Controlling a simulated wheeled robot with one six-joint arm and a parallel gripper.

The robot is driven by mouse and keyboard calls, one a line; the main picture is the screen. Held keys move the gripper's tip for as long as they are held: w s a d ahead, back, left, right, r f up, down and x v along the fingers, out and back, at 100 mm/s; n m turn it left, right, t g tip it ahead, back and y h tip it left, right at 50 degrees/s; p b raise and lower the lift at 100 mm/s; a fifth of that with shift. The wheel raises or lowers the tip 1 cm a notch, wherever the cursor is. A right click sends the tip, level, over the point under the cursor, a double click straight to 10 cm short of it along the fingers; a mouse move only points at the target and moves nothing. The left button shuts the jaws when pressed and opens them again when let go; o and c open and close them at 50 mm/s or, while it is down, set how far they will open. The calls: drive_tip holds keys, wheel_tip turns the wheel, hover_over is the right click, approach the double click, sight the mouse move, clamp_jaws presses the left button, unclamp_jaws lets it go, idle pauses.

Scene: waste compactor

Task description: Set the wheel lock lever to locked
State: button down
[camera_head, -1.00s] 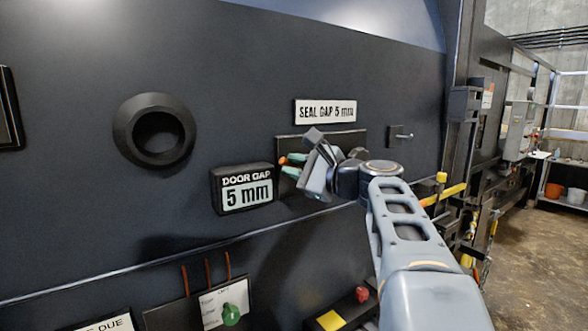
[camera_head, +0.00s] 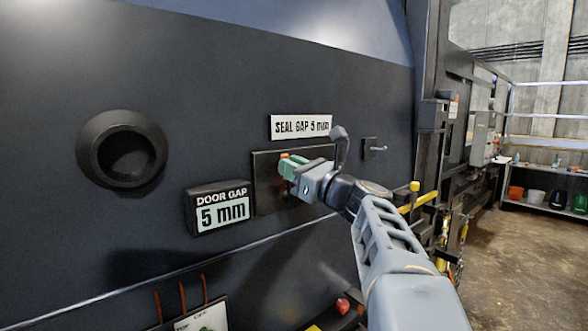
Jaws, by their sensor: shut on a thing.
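My gripper (camera_head: 287,168), with green fingers, is at a dark panel plate (camera_head: 268,193) below the "SEAL GAP 5 mm" sign. Its jaws are shut on a small part with an orange end (camera_head: 284,157), which shows just above the fingers. The fingers and wrist hide most of this part and much of the plate. No label names it, so I cannot tell whether it is the wheel lock lever or how it is set. A small metal lever (camera_head: 376,148) on its own dark plate is to the right, apart from my gripper.
The "DOOR GAP 5 mm" display box (camera_head: 220,208) sticks out just left of the plate. A round black port (camera_head: 122,150) is further left. The "SEAL GAP" sign (camera_head: 301,127) is above. A red button (camera_head: 343,305) is below my arm. Yellow bars (camera_head: 420,200) stand at right.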

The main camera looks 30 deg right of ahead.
drive_tip(key=shift+w+d+f+m+h, duration=0.1)
drive_tip(key=shift+d+m+h, duration=0.3)
drive_tip(key=shift+m, duration=0.6)
drive_tip(key=c, duration=1.1)
unclamp_jaws()
drive_tip(key=shift+d, duration=0.1)
drive_tip(key=shift+o, duration=0.2)
drive_tip(key=b+v, duration=0.4)
drive_tip(key=v, duration=0.9)
drive_tip(key=shift+s+f, duration=0.35)
